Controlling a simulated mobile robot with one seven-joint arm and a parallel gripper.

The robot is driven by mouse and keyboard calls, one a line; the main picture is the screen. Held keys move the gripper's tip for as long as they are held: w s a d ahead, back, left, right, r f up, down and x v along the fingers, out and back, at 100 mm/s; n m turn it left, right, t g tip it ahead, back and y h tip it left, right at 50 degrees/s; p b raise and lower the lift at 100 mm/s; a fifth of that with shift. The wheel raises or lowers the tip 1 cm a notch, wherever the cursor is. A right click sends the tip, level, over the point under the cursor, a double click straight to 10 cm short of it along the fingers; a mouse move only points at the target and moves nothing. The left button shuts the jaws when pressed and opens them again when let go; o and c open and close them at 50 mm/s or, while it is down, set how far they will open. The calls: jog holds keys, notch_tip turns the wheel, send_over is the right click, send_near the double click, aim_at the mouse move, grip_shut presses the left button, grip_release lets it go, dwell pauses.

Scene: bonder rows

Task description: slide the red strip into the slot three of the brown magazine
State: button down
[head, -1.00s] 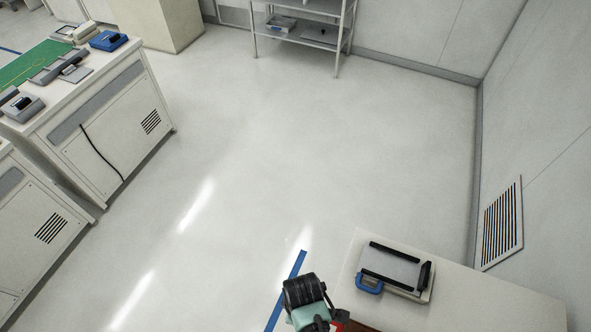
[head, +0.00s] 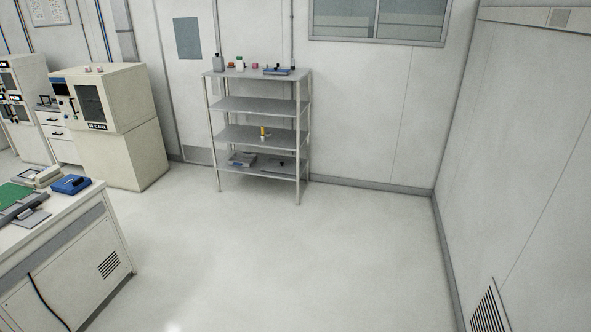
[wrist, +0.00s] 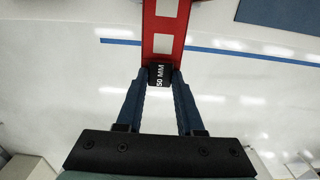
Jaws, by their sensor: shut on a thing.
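In the wrist view my gripper (wrist: 160,76) is shut on the black end block marked "50 MM" of the red strip (wrist: 165,25). The red strip has rectangular openings through which the pale floor shows. It extends away from the fingers and runs out of the top of the picture. The brown magazine is not recognisable in either current view. My gripper and the red strip are not in the head view.
In the head view a grey shelf rack (head: 262,105) stands by the back wall. A white bench (head: 65,262) is at the left, with a blue device (head: 70,185) on top. A cream cabinet (head: 110,125) stands behind it. The middle floor is clear.

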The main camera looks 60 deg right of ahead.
jog(key=shift+s, duration=0.1)
jog(key=shift+s+d, duration=0.2)
jog(key=shift+s, duration=0.3)
jog(key=shift+s+d, duration=0.2)
jog(key=shift+s, duration=0.3)
dwell(0.5)
jog(key=shift+c, duration=2.3)
grip_release()
notch_tip(320, 180, up, 13)
jog(key=b, duration=0.2)
jog(key=shift+b, duration=0.3)
